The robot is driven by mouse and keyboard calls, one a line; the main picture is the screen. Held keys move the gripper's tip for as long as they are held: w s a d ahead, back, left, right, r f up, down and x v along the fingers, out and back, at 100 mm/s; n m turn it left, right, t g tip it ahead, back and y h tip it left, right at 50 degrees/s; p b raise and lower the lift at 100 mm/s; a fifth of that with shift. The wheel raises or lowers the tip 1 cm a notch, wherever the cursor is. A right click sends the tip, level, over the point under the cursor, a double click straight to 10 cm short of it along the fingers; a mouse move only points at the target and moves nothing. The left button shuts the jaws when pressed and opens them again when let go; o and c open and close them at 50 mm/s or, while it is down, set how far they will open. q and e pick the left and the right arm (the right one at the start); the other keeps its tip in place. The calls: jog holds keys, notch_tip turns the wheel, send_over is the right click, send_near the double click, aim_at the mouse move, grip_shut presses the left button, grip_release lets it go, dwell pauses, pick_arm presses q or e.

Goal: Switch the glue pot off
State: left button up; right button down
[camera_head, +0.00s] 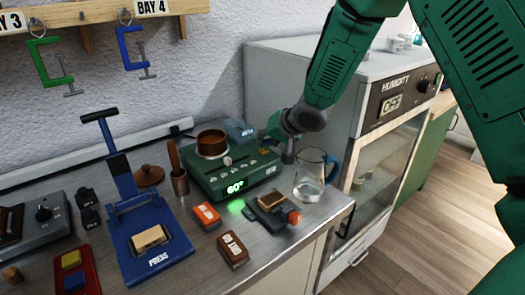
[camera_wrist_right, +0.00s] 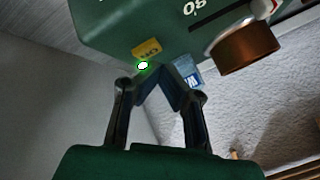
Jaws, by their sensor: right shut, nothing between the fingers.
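The glue pot is a green box (camera_head: 232,176) on the steel bench, with a copper pot (camera_head: 212,144) on top and a lit green readout on its front. In the right wrist view the green box (camera_wrist_right: 120,25) fills the top, with the copper pot (camera_wrist_right: 240,50) at the right. My right gripper (camera_head: 287,150) is at the box's right end. In the wrist view its fingertips (camera_wrist_right: 160,72) are together, empty, close to the light; contact cannot be told.
A glass jug (camera_head: 310,175) stands just right of the gripper. A dark device with a red knob (camera_head: 268,209), an orange box (camera_head: 206,216) and a brown box (camera_head: 233,249) lie in front. A blue press (camera_head: 150,250) is left; a humidity cabinet (camera_head: 290,80) stands behind right.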

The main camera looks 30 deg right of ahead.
aim_at(264, 151)
jog(key=shift+f, duration=0.15)
jog(key=shift+f, duration=0.3)
dwell(0.4)
jog(key=shift+r+p, duration=0.55)
jog(key=shift+p, duration=0.3)
notch_tip(264, 151, up, 6)
jog(key=p, duration=0.6)
jog(key=shift+p, duration=0.4)
